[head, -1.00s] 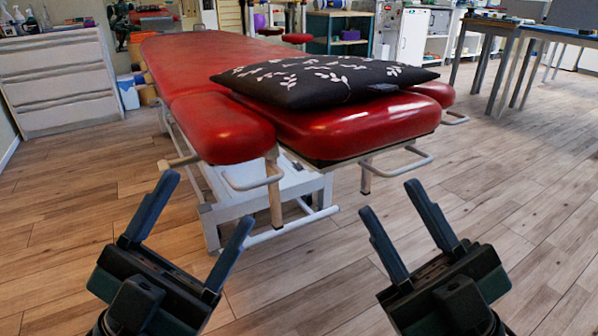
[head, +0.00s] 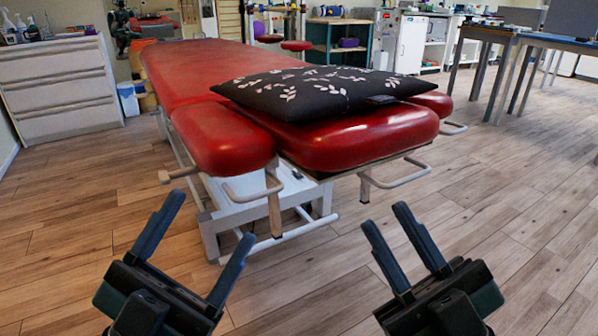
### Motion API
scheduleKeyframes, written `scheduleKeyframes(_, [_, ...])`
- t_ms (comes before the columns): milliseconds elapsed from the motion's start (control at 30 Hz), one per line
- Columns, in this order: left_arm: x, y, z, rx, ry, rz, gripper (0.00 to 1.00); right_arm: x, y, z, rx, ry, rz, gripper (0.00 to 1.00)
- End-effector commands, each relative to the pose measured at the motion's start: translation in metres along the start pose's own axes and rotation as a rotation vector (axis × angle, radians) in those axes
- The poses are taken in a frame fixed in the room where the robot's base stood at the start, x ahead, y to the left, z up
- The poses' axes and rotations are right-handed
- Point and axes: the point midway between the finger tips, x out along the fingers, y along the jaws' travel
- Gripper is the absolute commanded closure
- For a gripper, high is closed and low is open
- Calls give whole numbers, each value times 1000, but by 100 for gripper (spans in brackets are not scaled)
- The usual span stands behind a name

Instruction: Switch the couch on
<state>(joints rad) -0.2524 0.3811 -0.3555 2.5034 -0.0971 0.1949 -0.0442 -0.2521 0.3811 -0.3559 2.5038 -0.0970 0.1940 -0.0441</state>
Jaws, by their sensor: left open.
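The red padded couch (head: 205,75) stands ahead of me on a white metal frame (head: 245,215), its near end facing me. A black cushion with white leaf prints (head: 325,92) lies on its near section. No switch can be made out on the couch in this view. My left gripper (head: 209,222) is open and empty, over the floor in front of the couch's near left corner. My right gripper (head: 384,215) is also open and empty, over the floor to the right of the frame. Both are apart from the couch.
A white chest of drawers (head: 62,85) with bottles on top stands at the left. Tables with metal legs (head: 515,60) stand at the back right. A shelf unit (head: 338,40) is behind the couch. The wooden floor (head: 490,180) to the right is clear.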

Motion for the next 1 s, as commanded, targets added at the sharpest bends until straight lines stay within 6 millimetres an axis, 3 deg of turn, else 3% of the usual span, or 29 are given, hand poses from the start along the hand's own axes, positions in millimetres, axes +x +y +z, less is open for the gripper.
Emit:
scheduleKeyframes(200, [-24, 18, 31, -223, -376, -40, 33, -24, -18, 31, 223, -376, 40, 95])
scheduleKeyframes(333, [-43, 31, 42, -297, -504, -52, 33, -43, -31, 42, 298, -505, 52, 100])
scheduleKeyframes(633, [-50, 36, 47, -313, -531, -54, 34, -50, -36, 47, 313, -531, 54, 100])
scheduleKeyframes(1000, [-50, 35, 47, -312, -530, -55, 64, -50, -35, 47, 312, -529, 55, 100])
